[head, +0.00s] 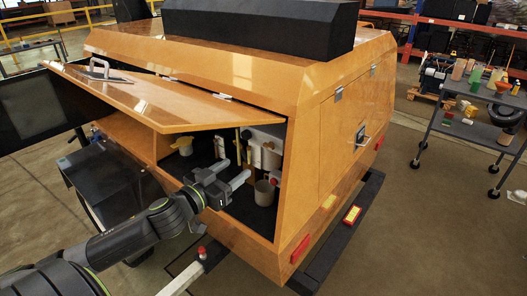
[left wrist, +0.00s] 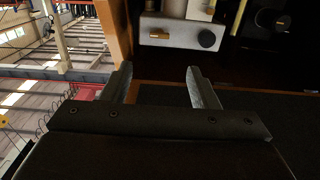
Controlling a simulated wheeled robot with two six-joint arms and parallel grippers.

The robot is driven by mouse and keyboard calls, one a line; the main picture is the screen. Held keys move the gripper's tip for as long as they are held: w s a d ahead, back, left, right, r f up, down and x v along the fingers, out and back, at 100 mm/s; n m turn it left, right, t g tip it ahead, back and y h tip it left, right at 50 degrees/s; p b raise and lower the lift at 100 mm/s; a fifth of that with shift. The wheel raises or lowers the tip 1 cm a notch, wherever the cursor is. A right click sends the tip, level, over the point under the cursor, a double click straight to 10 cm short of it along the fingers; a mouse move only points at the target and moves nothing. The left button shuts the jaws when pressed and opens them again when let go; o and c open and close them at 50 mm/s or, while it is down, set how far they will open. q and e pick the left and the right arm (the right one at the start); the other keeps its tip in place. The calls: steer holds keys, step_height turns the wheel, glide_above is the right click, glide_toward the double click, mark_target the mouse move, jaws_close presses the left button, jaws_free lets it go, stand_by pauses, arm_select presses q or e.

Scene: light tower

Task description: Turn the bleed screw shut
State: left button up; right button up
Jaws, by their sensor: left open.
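My left gripper (head: 238,170) reaches into the open compartment of the orange light tower in the head view. Its two fingers are apart and empty, as the left wrist view (left wrist: 160,85) also shows. Ahead of the fingers in the wrist view is a pale block (left wrist: 180,33) with a small brass-coloured fitting (left wrist: 158,35) and a round black knob (left wrist: 207,39). The brass fitting may be the bleed screw; I cannot tell for sure. The fingers are apart from it. In the head view a beige cup (head: 264,192) stands just right of the gripper. My right gripper is not seen.
The raised orange hatch door (head: 165,103) hangs above my left arm. The cabinet's corner (head: 290,190) is close on the right. A black box with another knob (left wrist: 265,18) is at the wrist view's top right. A grey cart (head: 470,130) stands far right.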

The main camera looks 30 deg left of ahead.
mark_target(267, 146)
arm_select(q)
steer(key=w, duration=0.8)
steer(key=w+d, duration=0.1)
steer(key=w, duration=0.3)
steer(key=shift+w+b, duration=0.4)
